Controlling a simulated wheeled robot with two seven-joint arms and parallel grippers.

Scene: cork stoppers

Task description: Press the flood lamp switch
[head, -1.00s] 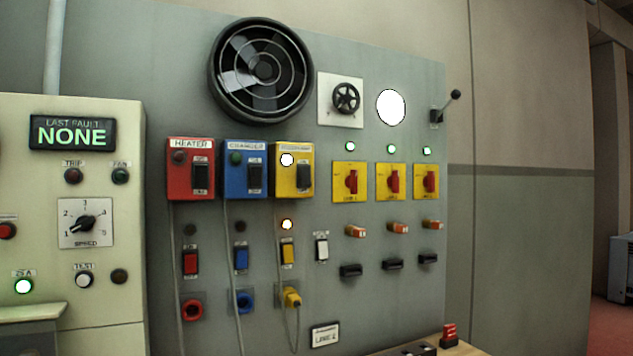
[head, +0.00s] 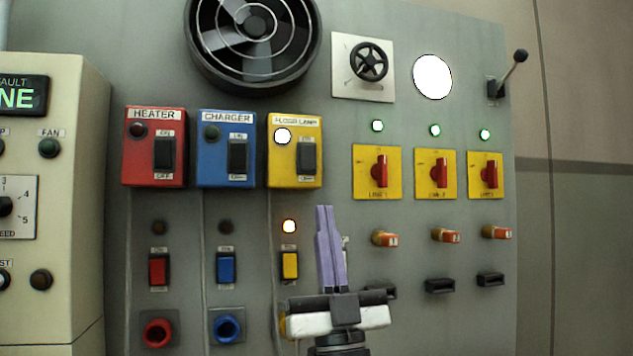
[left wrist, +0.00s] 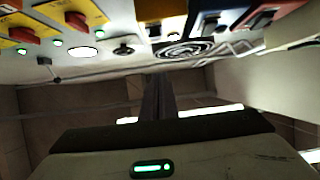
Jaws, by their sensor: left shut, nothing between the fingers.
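The flood lamp box (head: 295,175) is yellow and sits on the grey panel, right of the blue charger box. It carries a black rocker switch (head: 308,156) and a glowing white lamp (head: 282,136). A smaller yellow switch (head: 290,265) sits below it under a lit lamp (head: 289,227). My left gripper (head: 325,209) is shut and empty, its purple fingers pointing up. In the head view its tips are just below and slightly right of the flood lamp box, apart from it in the picture. The fingers hide part of the panel. My right gripper is out of view.
The red heater box (head: 135,176) and blue charger box (head: 210,178) stand close on the left. Yellow plates with red rotary switches (head: 378,172) lie to the right. A fan (head: 252,45) and a handwheel (head: 369,62) are above.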

